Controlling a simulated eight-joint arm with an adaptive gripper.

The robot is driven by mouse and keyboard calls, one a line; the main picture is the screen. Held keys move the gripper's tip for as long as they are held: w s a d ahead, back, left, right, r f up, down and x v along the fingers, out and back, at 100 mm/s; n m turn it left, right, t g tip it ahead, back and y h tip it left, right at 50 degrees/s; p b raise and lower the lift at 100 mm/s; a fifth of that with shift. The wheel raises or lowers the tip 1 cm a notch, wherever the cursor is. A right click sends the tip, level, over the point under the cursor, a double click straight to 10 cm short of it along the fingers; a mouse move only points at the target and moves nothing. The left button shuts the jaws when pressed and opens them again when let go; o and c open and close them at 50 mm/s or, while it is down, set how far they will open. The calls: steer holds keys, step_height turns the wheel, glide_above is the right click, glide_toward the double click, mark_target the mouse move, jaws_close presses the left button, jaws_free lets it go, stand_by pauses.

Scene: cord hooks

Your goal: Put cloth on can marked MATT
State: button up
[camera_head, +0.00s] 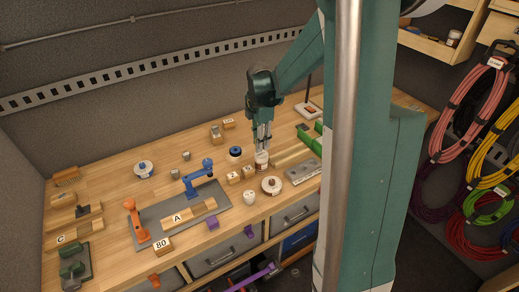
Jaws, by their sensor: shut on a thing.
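My gripper (262,147) points down over the middle of the bench, shut on a small pale thing at its fingertips. A small whitish can-like object with a reddish-brown mark (262,161) stands upright right under the fingertips. I cannot tell whether the pale thing is the top of this can or a separate cloth. Any MATT lettering is too small to read. A small whitish object (249,197), perhaps crumpled cloth or a little pot, sits near the bench's front edge. No other cloth is clearly recognisable.
Small wooden blocks (233,178), a round disc (271,185) and a blue-topped round item (235,152) are close to my gripper. A grey metal plate (303,171) lies to the right.

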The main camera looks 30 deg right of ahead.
mark_target(259, 155)
steer(key=shift+f, duration=0.1)
steer(key=shift+f, duration=2)
steer(key=shift+f, duration=0.15)
steer(key=o, duration=0.9)
steer(key=shift+r, duration=0.2)
steer(key=shift+r, duration=6)
